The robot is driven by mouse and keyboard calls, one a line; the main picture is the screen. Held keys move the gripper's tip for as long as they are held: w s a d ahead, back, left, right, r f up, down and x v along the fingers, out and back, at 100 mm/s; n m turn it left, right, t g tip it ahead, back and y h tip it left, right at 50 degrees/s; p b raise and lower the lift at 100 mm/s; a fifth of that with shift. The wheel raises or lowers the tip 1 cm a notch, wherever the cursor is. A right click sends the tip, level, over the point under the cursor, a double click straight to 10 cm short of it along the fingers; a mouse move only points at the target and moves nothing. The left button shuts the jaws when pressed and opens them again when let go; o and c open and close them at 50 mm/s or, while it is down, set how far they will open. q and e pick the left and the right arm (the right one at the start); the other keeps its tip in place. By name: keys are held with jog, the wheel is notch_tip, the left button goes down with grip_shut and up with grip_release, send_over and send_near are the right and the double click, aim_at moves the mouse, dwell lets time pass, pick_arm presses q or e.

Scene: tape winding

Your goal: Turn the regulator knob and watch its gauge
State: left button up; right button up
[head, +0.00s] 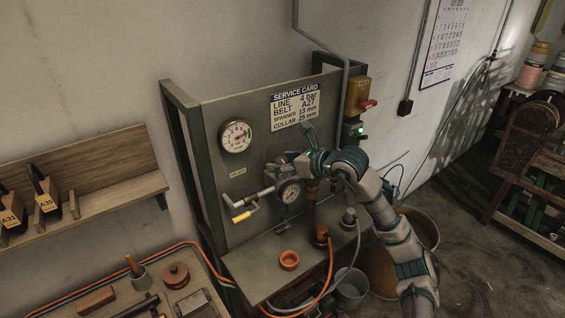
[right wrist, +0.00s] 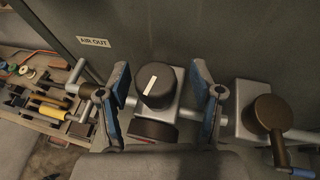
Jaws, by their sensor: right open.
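The regulator knob (right wrist: 155,87) is black with a white pointer line and sits on a grey block in the right wrist view. My right gripper (right wrist: 160,92) is open, with one blue-padded finger on each side of the knob and a visible gap on both sides. In the head view my right gripper (head: 303,150) is at the panel, just above the small regulator gauge (head: 289,192), and hides the knob. The small gauge's reading is too small to tell. A larger round gauge (head: 236,136) is higher on the panel. My left gripper is not in view.
A yellow-handled valve (head: 241,216) is left of the regulator on the same pipe. A brown-capped unit (right wrist: 266,115) stands close on the right in the wrist view. A service card (head: 295,103) is above.

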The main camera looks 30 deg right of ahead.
jog(key=v, duration=1.2)
jog(key=shift+w, duration=0.1)
